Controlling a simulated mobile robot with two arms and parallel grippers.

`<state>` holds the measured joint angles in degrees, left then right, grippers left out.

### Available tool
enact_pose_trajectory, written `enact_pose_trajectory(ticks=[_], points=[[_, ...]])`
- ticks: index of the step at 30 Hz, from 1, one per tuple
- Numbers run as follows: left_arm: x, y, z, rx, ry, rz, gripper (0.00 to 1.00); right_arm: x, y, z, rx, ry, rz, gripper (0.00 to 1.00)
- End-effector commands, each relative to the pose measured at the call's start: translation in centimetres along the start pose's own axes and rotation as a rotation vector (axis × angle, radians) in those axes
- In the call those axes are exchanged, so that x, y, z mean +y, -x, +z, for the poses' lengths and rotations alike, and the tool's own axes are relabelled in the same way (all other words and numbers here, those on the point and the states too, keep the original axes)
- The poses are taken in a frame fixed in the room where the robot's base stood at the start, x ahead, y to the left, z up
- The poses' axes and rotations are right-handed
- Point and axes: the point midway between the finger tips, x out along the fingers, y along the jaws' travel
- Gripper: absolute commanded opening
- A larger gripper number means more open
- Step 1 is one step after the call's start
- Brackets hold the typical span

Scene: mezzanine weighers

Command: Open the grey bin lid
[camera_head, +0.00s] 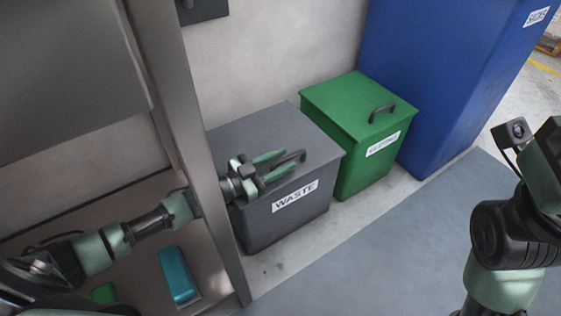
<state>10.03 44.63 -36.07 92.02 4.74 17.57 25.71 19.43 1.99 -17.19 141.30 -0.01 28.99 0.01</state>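The grey bin (262,219) carries a "WASTE" label on its front and stands against the wall. Its grey lid (280,127) lies flat and shut, with a dark arched handle (298,156) near the front right of its top. My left gripper (290,161) is over the front part of the lid, its two green fingers spread apart and pointing at the handle. The fingertips are close to the handle; I cannot tell whether they touch it. Nothing shows held between them. Part of my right arm shows at the right edge, but its gripper is out of view.
A green bin (372,160) with a dark handle stands just right of the grey bin, and a tall blue container (437,85) stands beyond it. A grey upright post (190,120) stands close left of the grey bin. The floor in front is clear.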

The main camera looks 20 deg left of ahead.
Motion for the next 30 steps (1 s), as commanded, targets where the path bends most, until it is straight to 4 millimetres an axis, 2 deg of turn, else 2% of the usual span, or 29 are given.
enact_pose_trajectory(ticks=[1, 3, 4, 30], points=[[0.00, 0.01, 0.00, 0.000, 0.000, 0.000, 0.26, 0.00, 0.00, 0.00, 0.000, 0.000, 0.000, 0.36], [0.00, 0.02, 0.01, 0.000, 0.000, 0.000, 0.07, 0.00, 0.00, 0.00, 0.000, 0.000, 0.000, 0.36], [0.00, 0.02, 0.01, 0.000, 0.000, 0.000, 0.00, 0.00, 0.00, 0.00, 0.000, 0.000, 0.000, 0.36], [0.04, 0.05, 0.04, 0.000, -0.001, 0.001, 0.00, 0.00, 0.05, 0.01, -0.001, -0.001, 0.000, 0.36]])
